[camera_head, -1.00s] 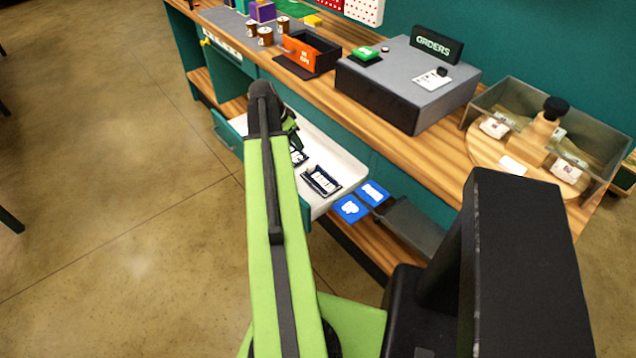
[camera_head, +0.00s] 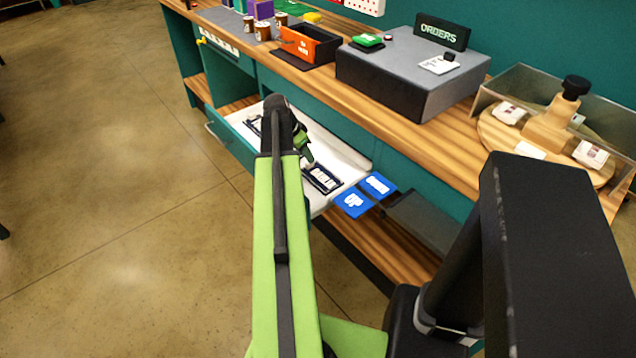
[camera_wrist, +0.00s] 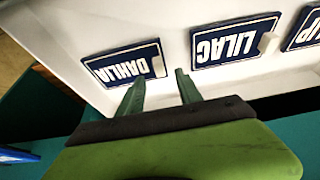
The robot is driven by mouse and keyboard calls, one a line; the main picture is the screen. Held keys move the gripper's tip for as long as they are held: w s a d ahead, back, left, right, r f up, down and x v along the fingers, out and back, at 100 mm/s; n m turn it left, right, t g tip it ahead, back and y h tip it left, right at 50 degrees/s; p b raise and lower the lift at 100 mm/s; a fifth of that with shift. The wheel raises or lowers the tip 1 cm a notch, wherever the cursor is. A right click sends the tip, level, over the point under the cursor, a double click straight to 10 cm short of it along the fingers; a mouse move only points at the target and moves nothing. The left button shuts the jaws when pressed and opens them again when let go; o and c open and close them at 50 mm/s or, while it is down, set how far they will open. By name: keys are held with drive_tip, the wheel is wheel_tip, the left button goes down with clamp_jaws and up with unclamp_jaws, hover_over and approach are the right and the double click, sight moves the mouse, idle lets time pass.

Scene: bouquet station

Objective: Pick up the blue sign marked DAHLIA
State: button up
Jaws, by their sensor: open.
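The blue sign marked DAHLIA (camera_wrist: 125,65) lies flat in a white drawer (camera_wrist: 62,30), with white lettering upside down in the wrist view and a small pale tab at its right end. My gripper (camera_wrist: 160,88) is open and empty, its two green fingers apart. The left fingertip is near the sign's lower edge; the right finger is off to the right of the sign. In the head view my gripper (camera_head: 304,148) is over the open drawer, partly hidden by my arm. I cannot tell there which sign is DAHLIA.
A LILAC sign (camera_wrist: 235,42) lies right of DAHLIA, with another partly seen sign (camera_wrist: 306,30) beyond it. Two bright blue cards (camera_head: 354,202) (camera_head: 377,185) sit by the drawer's right end. The wooden counter (camera_head: 335,82) with a grey ORDERS box (camera_head: 400,72) rises behind the drawer.

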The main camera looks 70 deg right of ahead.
sight(321, 175)
drive_tip(key=b+x, duration=0.3)
drive_tip(key=x, duration=0.2)
drive_tip(key=shift+w+b, duration=0.1)
drive_tip(key=shift+b, duration=0.25)
drive_tip(key=shift+a+r, duration=0.1)
drive_tip(key=shift+r, duration=0.05)
clamp_jaws()
